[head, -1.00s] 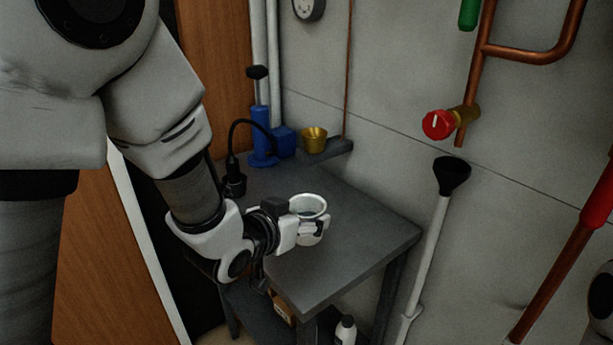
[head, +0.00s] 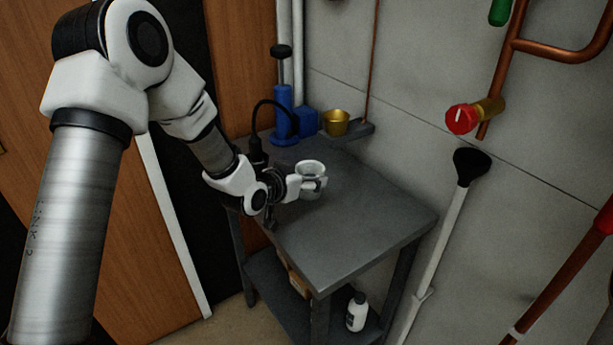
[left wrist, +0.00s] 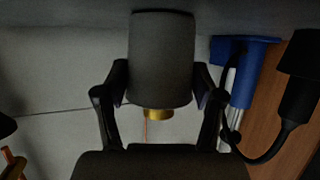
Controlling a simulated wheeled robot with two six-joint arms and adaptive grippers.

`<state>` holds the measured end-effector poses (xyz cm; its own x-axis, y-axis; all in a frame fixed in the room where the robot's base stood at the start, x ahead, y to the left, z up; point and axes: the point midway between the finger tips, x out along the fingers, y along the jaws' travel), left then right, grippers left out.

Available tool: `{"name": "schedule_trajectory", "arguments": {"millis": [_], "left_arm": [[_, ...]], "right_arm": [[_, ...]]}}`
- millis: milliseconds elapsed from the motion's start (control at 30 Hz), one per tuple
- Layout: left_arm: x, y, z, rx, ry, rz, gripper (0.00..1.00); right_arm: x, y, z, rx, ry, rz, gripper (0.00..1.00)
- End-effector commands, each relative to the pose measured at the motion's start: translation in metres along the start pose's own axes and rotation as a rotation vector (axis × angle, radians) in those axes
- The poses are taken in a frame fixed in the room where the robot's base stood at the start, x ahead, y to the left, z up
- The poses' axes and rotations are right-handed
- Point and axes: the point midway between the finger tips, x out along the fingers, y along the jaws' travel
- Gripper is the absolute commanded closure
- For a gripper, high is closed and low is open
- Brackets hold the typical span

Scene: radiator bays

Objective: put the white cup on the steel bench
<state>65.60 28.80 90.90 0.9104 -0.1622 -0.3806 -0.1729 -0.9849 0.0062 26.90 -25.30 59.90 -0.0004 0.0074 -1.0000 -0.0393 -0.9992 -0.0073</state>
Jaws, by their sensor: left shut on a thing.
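The white cup (head: 311,168) is upright over the middle of the steel bench (head: 375,225) in the head view. My left gripper (head: 313,184) is shut on the cup from its left side. In the left wrist view the cup (left wrist: 161,60) looks dark grey and sits between the two fingers (left wrist: 162,88), with the bench top (left wrist: 60,12) along the upper edge of this inverted picture. The cup's base is at or very close to the bench top; I cannot tell if it touches. My right gripper is not in view.
A black lamp (head: 257,150), a blue pump-like tool (head: 283,115) and a brass cup (head: 336,122) stand at the bench's back. A white bottle (head: 357,312) is on the lower shelf. A plunger-like tool (head: 470,168) leans right. The bench's front right is clear.

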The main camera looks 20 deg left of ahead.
Motion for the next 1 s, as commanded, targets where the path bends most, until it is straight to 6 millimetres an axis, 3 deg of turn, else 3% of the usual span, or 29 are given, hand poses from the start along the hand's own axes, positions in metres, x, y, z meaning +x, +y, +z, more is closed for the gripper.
{"name": "schedule_trajectory", "arguments": {"millis": [667, 700, 767, 1000], "left_arm": [[0.005, 0.001, 0.016, -0.002, -0.007, 0.002, 0.69], [0.005, 0.001, 0.017, -0.003, -0.009, 0.002, 0.28], [0.005, 0.001, 0.018, -0.003, -0.011, 0.002, 0.07], [0.005, 0.002, 0.019, -0.005, -0.014, 0.003, 0.06]], "right_arm": [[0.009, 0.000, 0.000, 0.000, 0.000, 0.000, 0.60], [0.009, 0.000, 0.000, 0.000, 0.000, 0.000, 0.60], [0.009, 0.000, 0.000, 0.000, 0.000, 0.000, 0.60], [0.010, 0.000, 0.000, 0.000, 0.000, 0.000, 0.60]]}}
